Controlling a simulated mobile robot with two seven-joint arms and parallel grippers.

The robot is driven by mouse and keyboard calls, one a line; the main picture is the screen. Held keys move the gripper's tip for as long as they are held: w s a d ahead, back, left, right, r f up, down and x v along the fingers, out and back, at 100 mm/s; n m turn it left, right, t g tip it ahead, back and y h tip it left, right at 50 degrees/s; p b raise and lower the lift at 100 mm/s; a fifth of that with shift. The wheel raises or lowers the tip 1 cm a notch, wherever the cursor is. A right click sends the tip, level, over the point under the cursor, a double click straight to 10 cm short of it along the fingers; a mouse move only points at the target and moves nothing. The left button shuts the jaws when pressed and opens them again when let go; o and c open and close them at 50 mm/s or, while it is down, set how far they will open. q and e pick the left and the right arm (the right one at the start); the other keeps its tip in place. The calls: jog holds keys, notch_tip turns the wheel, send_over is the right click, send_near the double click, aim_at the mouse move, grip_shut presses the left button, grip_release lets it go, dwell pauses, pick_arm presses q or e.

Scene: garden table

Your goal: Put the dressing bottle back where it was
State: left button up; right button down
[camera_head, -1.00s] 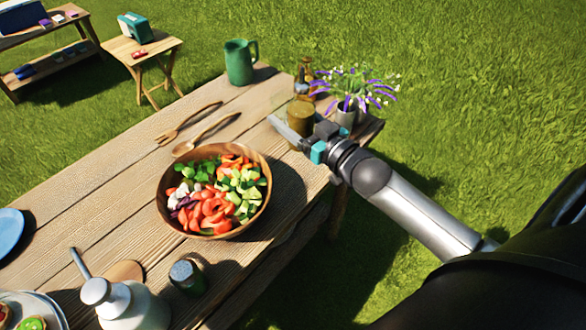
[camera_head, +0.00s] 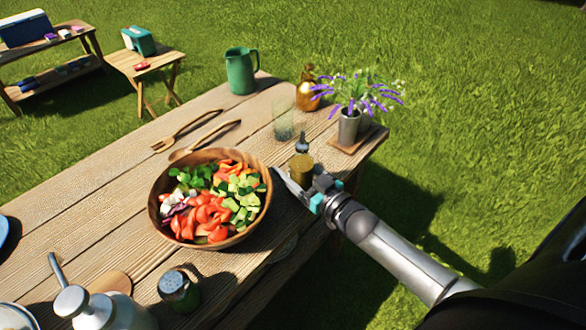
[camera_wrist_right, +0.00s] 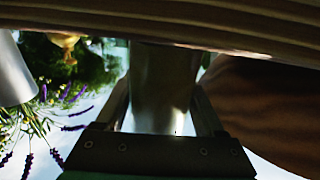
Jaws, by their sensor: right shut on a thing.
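The dressing bottle (camera_head: 301,165), amber with a dark top, is upright just right of the salad bowl (camera_head: 165,222). My right gripper (camera_head: 296,184) is shut on it from the near right side. In the right wrist view the bottle (camera_wrist_right: 163,85) stands between the two fingers, with its upper end out of clear view. I cannot tell whether its base touches the table. My left gripper is not in view.
Behind the bottle stand a clear glass (camera_head: 283,122), an amber round bottle (camera_head: 309,97) and a potted lavender (camera_head: 348,127). A green jug (camera_head: 240,72) is at the far edge. Wooden servers (camera_head: 205,139) lie behind the bowl. A dark-lidded jar (camera_head: 179,290) stands in front.

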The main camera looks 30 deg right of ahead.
jog(key=shift+c, duration=2.2)
grip_release()
jog(key=shift+f, duration=0.15)
jog(key=o, duration=0.4)
jog(key=shift+o, duration=0.2)
jog(key=shift+r, duration=0.25)
jog(key=s+d+p, duration=0.2)
jog(key=s, duration=1)
jog(key=shift+d, duration=0.2)
jog(key=shift+f, duration=0.1)
